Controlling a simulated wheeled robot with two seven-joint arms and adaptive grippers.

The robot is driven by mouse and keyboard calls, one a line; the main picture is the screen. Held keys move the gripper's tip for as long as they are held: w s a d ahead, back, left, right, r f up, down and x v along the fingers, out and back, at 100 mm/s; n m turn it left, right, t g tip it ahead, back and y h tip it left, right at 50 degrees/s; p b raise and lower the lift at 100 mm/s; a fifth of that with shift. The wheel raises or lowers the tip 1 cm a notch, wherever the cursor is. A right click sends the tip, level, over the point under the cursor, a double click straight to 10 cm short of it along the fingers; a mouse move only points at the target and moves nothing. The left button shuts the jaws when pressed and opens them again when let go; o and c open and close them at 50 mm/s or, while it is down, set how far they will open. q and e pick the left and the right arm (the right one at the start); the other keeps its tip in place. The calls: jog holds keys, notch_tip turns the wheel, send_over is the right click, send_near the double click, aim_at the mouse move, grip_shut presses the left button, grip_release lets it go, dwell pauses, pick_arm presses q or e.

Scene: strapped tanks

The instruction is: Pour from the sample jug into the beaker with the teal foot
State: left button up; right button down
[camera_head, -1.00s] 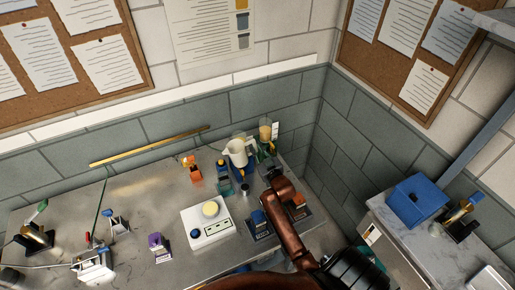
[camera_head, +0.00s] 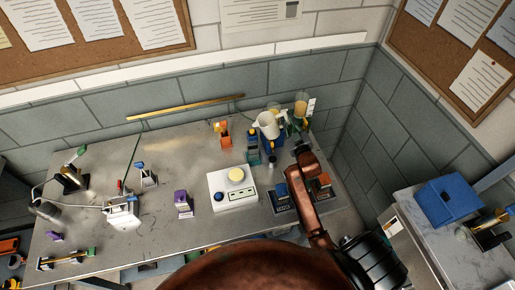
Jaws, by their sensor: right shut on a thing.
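The sample jug (camera_head: 268,126) is a cream-white pitcher at the back right of the metal bench, looking roughly upright. My right gripper (camera_head: 289,139) is shut beside it, on its right side, and appears to hold it; the fingers and contact are small and partly hidden by my arm. A small teal-footed piece (camera_head: 253,156) stands just left of and in front of the jug. It may be the beaker with the teal foot, but its glass is hard to make out. My left gripper is not in view.
A white balance (camera_head: 232,194) with a yellow-topped pan stands in front. An orange-footed item (camera_head: 225,138) stands left of the jug, and a beaker with tan contents (camera_head: 301,107) behind right. Wall borders the bench behind.

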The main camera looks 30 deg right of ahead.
jog(key=shift+r, duration=0.1)
dwell(0.6)
jog(key=shift+r+n+p, duration=0.4)
jog(key=shift+r+p, duration=0.1)
jog(key=shift+s, duration=0.1)
jog(key=shift+r, duration=0.1)
dwell(0.4)
jog(key=shift+a+r+n+p, duration=0.15)
jog(key=shift+r+n+p, duration=0.15)
jog(key=shift+n, duration=0.3)
dwell(0.4)
jog(key=shift+a+r+n+p, duration=0.1)
jog(key=shift+r+n+p, duration=0.2)
jog(key=shift+n+p, duration=0.1)
dwell(0.7)
